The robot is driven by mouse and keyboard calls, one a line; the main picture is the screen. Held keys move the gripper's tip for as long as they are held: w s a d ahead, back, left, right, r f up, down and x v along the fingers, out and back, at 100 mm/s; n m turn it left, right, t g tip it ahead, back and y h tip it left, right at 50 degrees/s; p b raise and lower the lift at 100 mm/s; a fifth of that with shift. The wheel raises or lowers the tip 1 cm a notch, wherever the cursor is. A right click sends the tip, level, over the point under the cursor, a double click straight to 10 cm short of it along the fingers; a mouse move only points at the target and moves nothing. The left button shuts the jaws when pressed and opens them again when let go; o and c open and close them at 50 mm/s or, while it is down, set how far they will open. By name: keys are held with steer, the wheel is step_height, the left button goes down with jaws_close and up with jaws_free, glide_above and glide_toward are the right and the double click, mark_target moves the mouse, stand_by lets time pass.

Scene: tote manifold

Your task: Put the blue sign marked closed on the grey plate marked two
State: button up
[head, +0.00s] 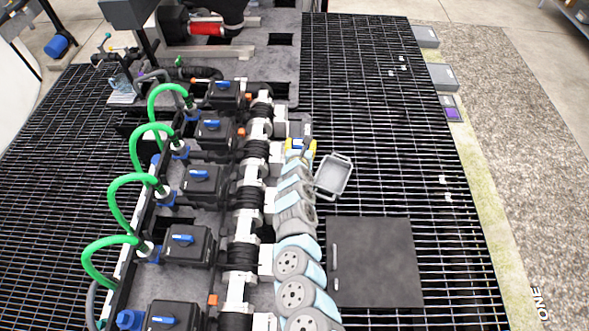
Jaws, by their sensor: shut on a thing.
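My arm reaches up the middle of the head view, and my gripper (303,148) is at its far end, beside the row of black valve boxes. It is small and partly hidden by my own wrist. It is shut on the blue sign (297,144), of which only a small blue patch shows among yellow parts; its lettering cannot be read. Grey plates lie along the right edge of the grating: a far one (427,37), a middle one (443,77), and a near one (448,101) with a purple piece on it. Their markings are too small to read.
The manifold has several black boxes with blue handles (183,239) and green hoses (112,241) left of my arm. A grey tray (347,160) and a dark hatch (375,262) are to its right. The grating between tray and plates is mostly clear.

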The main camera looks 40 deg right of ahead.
step_height(320, 180, down, 10)
steer(key=s+a+b, duration=0.2)
steer(key=w+d+f+b, duration=0.7)
steer(key=w+f+b, duration=0.2)
steer(key=b, duration=0.8)
steer(key=shift+w+f+n+t+b, duration=0.15)
steer(key=shift+w+n+t+b, duration=0.2)
steer(key=shift+w, duration=0.75)
steer(key=shift+d, duration=0.1)
steer(key=w+f+b, duration=0.1)
steer(key=b, duration=0.1)
steer(key=shift+d+f+b, duration=0.1)
steer(key=shift+f+b, duration=0.15)
steer(key=shift+b, duration=0.05)
steer(key=shift+s+f+b, duration=0.1)
steer(key=shift+f+b, duration=0.85)
steer(key=shift+f, duration=0.2)
